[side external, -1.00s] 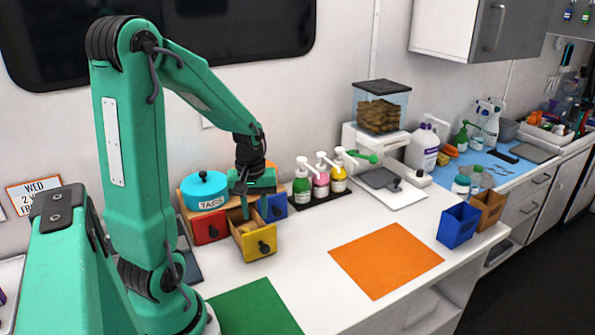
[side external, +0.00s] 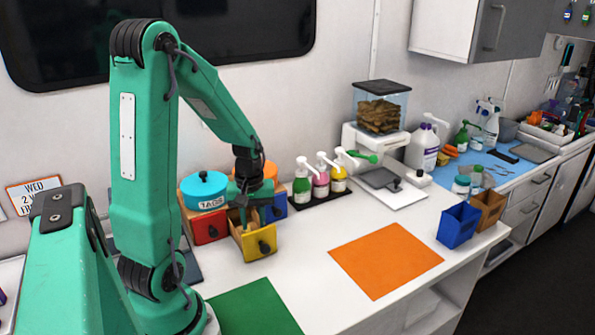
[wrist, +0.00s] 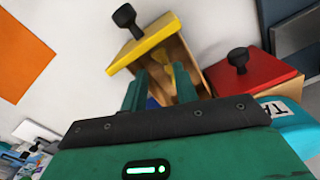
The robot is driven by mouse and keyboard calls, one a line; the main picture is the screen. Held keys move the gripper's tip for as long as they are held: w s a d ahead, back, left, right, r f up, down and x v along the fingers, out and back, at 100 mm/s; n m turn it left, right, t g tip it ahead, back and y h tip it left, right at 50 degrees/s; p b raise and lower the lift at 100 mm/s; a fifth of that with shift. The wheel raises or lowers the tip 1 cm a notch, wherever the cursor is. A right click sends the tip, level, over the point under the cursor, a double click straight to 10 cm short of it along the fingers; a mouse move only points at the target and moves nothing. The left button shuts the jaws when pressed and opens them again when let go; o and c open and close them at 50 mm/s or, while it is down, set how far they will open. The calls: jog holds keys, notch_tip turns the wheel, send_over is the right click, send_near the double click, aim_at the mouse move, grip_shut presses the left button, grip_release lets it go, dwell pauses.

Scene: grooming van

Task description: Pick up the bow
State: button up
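The yellow drawer (side external: 262,243) is pulled out of the small drawer unit, and its open box shows in the wrist view (wrist: 152,52). My gripper (side external: 243,207) points down into this drawer. In the wrist view its two green fingers (wrist: 159,74) stand apart, reaching into the box. I see no grip on anything. The fingers and drawer walls hide part of the inside.
A red drawer (side external: 210,228) and a blue drawer (side external: 276,208) flank the yellow one. A turquoise tub (side external: 204,190) and an orange tub (side external: 268,170) stand on top, close to my gripper. Pump bottles (side external: 320,180) stand to the right. An orange mat (side external: 386,260) lies clear.

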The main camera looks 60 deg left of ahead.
jog(key=shift+d+f, duration=0.1)
jog(key=shift+f, duration=2.45)
jog(key=c, duration=0.6)
